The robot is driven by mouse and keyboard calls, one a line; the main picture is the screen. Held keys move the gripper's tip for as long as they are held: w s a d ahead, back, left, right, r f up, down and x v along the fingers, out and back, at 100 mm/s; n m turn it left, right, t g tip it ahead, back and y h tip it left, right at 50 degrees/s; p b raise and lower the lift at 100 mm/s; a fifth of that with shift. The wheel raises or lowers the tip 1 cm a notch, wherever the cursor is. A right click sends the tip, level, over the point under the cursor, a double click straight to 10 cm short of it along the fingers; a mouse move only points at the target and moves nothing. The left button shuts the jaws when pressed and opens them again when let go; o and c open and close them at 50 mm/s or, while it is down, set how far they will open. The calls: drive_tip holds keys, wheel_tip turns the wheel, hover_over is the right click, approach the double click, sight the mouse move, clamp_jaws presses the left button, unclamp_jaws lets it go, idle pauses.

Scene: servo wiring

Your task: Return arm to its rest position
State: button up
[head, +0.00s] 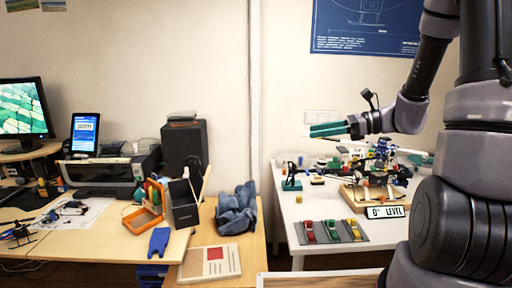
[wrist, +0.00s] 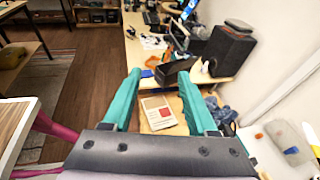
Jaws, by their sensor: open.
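My gripper (head: 328,130) is raised above the white table at the right in the head view, with its two teal fingers pointing left. In the wrist view the fingers of my gripper (wrist: 158,88) stand wide apart with nothing between them. The gripper is open and empty. Behind and below it in the head view, a model helicopter (head: 382,156) rests on a wooden stand on the white table (head: 290,235). A sign reading "0° LEVEL" (head: 386,212) stands in front of it.
A dark mat with several small coloured servos (head: 332,231) lies on the white table. The wooden desk (head: 202,228) holds a blue cloth (head: 237,208), a booklet (head: 209,263), a black speaker (head: 185,146) and a printer (head: 108,173). The wrist view shows open floor (wrist: 75,80) at left.

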drive_tip(key=s+r+n+g+h, duration=0.1)
drive_tip(key=s+r+n+h, duration=0.1)
drive_tip(key=s+n+h, duration=0.3)
drive_tip(key=s+r+n+g+h, duration=0.1)
drive_tip(key=s+r+n+h, duration=0.15)
drive_tip(key=s+n, duration=0.3)
drive_tip(key=s+d+r+n+t+h, duration=0.5)
drive_tip(key=d+r, duration=0.1)
drive_tip(key=r, duration=0.2)
drive_tip(key=shift+d+n+t, duration=0.3)
drive_tip(key=shift+n, duration=0.05)
